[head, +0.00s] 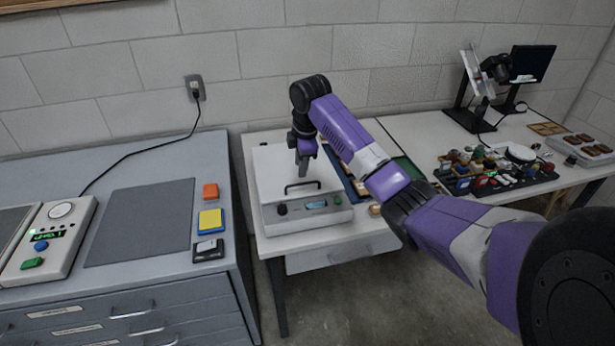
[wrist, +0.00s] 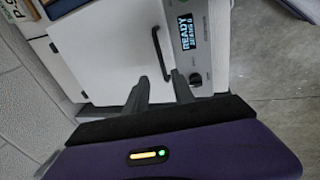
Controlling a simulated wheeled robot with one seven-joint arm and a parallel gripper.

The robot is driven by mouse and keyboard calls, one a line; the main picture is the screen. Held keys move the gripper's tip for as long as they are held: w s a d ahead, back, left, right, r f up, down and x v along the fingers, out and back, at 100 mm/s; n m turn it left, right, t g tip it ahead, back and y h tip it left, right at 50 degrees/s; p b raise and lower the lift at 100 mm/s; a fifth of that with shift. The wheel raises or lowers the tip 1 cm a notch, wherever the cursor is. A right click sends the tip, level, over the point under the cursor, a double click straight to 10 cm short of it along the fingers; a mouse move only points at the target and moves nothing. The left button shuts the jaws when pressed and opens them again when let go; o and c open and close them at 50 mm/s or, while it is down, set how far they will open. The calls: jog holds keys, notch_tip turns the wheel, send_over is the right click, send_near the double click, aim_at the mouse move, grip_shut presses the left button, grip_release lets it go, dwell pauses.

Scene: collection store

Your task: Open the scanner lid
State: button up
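The scanner (head: 335,215) is a pale box on the white table, with its lid (head: 268,165) lying closed. A black bar handle (head: 302,184) stands on the lid near the front edge, and it also shows in the wrist view (wrist: 156,48). The front panel has a small lit display reading READY (wrist: 187,33) and a dark knob (wrist: 195,79). My gripper (head: 303,172) points down above the lid, close to the handle. In the wrist view its two fingers (wrist: 160,77) are apart, with one end of the handle near the gap. I cannot tell whether they touch it.
A grey cabinet (head: 140,290) with a dark mat and coloured blocks stands at the left. A dark tray (head: 340,165) lies behind my arm, right of the scanner. Small objects crowd a black tray (head: 540,180) farther right. A wall stands behind.

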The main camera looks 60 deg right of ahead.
jog(key=s+d, duration=0.1)
jog(key=s, duration=0.1)
send_over(308, 192)
jog(key=shift+g, duration=0.4)
notch_tip(308, 192, down, 7)
jog(key=shift+w+r+p, duration=0.1)
jog(key=shift+r+p, duration=0.05)
jog(key=shift+p, duration=0.15)
jog(key=shift+c, duration=0.4)
grip_shut()
dwell(0.6)
